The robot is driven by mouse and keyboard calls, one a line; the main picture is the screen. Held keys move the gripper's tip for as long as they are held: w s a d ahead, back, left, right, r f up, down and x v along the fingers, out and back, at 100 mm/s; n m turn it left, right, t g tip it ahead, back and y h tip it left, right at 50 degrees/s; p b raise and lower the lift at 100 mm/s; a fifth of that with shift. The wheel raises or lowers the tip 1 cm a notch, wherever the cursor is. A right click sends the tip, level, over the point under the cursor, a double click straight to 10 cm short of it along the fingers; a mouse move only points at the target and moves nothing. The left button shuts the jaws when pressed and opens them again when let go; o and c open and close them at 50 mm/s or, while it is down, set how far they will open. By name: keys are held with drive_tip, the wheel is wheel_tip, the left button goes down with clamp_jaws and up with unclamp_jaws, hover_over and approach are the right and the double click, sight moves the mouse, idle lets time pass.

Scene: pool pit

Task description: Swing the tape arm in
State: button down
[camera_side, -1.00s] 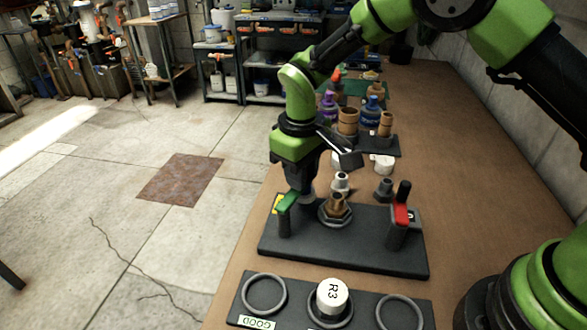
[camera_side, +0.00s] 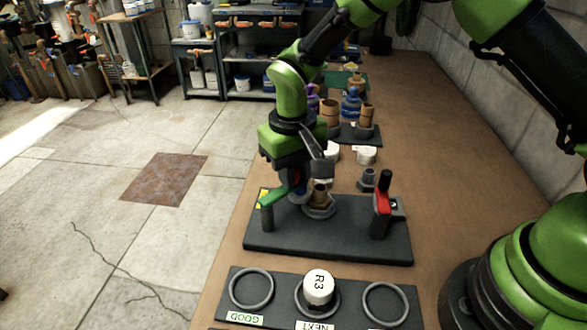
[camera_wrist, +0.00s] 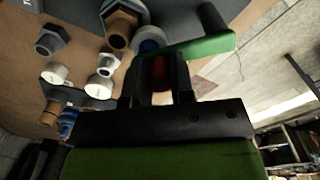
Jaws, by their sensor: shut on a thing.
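The green tape arm (camera_side: 283,191) sits on a dark post at the left of the dark fixture plate (camera_side: 335,245), beside a yellow label. My gripper (camera_side: 299,185) is at the arm's free end, shut on it. In the wrist view the green arm (camera_wrist: 205,47) runs from the upper right to a blue piece just past my gripper (camera_wrist: 157,65). A reddish piece shows between the fingers. The brass fitting with a hex nut (camera_side: 319,202) stands on the plate just right of my gripper. A red-handled lever (camera_side: 383,200) stands on a post at the plate's right.
Behind the plate are a grey fitting (camera_side: 367,180), white caps (camera_side: 366,155) and several bottles and fittings. Bare bench lies to the right.

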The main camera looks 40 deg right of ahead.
drive_tip(key=c, duration=1)
unclamp_jaws()
wheel_tip(320, 180, up, 9)
drive_tip(key=shift+a+r, duration=0.1)
drive_tip(key=shift+a, duration=0.05)
drive_tip(key=shift+r, duration=0.4)
